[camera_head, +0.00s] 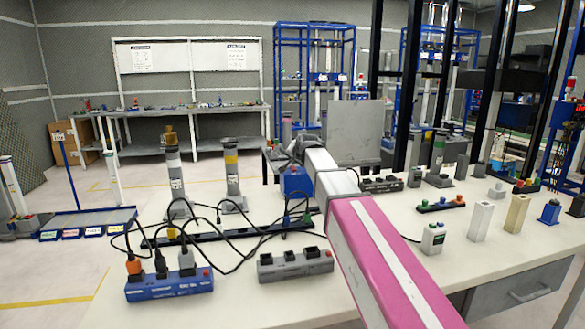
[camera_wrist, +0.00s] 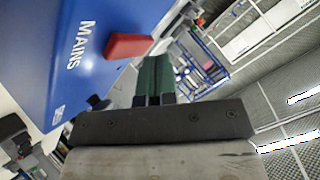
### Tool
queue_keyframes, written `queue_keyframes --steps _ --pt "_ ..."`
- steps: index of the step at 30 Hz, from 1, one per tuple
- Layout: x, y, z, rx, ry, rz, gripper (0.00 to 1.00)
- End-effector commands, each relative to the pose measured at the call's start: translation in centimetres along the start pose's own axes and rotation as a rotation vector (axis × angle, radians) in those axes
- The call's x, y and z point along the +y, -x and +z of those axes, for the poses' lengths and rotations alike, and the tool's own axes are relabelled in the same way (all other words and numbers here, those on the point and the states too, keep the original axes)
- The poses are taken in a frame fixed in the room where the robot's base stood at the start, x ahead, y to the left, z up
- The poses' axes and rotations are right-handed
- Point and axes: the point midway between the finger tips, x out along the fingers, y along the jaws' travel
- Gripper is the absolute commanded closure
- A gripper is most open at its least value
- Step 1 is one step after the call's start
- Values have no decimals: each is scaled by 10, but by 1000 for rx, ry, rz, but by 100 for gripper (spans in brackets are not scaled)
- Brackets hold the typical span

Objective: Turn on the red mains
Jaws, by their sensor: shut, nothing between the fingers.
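The mains is a blue box with white "MAINS" lettering (camera_wrist: 62,65), filling the upper left of the wrist view. A red switch (camera_wrist: 128,46) sticks out from its face near the edge. My gripper (camera_wrist: 155,68) has dark green fingers pressed together and empty. Their tips are right beside the red switch; I cannot tell whether they touch it. In the head view a small blue box (camera_head: 296,183) with a bit of red on top stands on the table just under the end of my arm, apparently the same box. My fingertips are hidden there.
A blue power strip with plugs (camera_head: 168,285) and a grey socket strip (camera_head: 295,265) lie at the table's front, with black cables looping behind them. Grey posts (camera_head: 231,175) stand to the left. A grey panel (camera_head: 353,130) stands behind. Small blocks (camera_head: 480,222) stand on the right.

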Motion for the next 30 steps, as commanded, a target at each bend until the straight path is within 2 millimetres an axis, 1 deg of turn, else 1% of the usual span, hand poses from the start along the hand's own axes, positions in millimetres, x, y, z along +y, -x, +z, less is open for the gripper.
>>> queue_keyframes --steps 21,30 --pt "2 -3 2 0 0 0 100" --pt "-3 4 -3 1 0 -1 100"
